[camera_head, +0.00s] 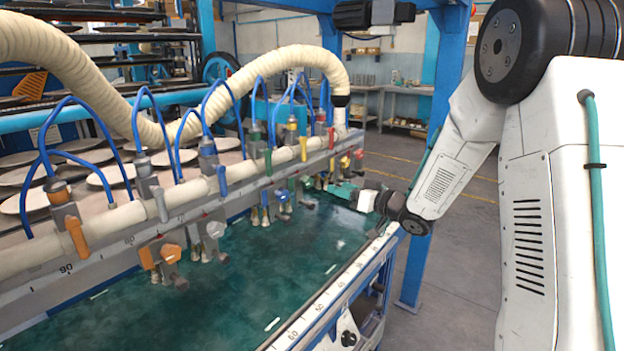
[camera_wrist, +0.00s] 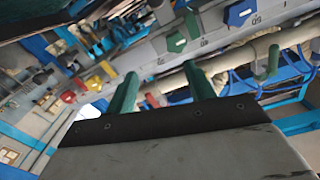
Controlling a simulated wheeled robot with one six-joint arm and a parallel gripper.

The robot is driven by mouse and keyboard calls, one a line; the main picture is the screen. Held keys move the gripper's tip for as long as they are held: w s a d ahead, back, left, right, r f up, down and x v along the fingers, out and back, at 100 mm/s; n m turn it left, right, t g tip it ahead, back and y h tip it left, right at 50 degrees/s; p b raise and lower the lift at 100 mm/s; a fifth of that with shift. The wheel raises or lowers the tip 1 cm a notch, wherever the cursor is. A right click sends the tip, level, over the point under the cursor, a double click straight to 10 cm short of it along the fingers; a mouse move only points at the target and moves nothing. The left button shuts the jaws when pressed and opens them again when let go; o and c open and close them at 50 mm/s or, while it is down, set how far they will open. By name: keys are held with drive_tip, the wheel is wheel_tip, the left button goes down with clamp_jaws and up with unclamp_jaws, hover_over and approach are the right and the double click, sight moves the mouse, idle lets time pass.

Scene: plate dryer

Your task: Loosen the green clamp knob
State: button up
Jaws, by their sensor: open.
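The green clamp knob (camera_wrist: 176,41) shows in the wrist view as a six-sided green knob with a pale label, on a grey rail. It is ahead of my gripper (camera_wrist: 160,72), above the gap between the two green fingers and nearer the right one. The fingers are apart with nothing between them, and they do not appear to touch the knob. In the head view my gripper (camera_head: 336,188) reaches in from the right, beneath the far end of the rail. There the green knob (camera_head: 305,179) looks small, just left of the fingers.
A blue knob (camera_wrist: 238,13) sits right of the green one in the wrist view; yellow (camera_wrist: 94,81) and red (camera_wrist: 68,97) knobs are left. A green valve handle (camera_wrist: 264,66) hangs by the pale pipe. Blue hoses (camera_head: 205,110) and nozzles crowd the rail (camera_head: 185,205).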

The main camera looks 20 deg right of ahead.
sight(310, 182)
drive_tip(key=shift+y, duration=0.3)
drive_tip(key=w+a, duration=0.3)
drive_tip(key=a, duration=0.2)
drive_tip(key=w+a, duration=0.2)
drive_tip(key=shift+w+a+r, duration=0.1)
drive_tip(key=shift+w+a, duration=0.05)
drive_tip(key=shift+w, duration=0.2)
drive_tip(key=shift+w+a, duration=0.3)
drive_tip(key=shift+w, duration=0.15)
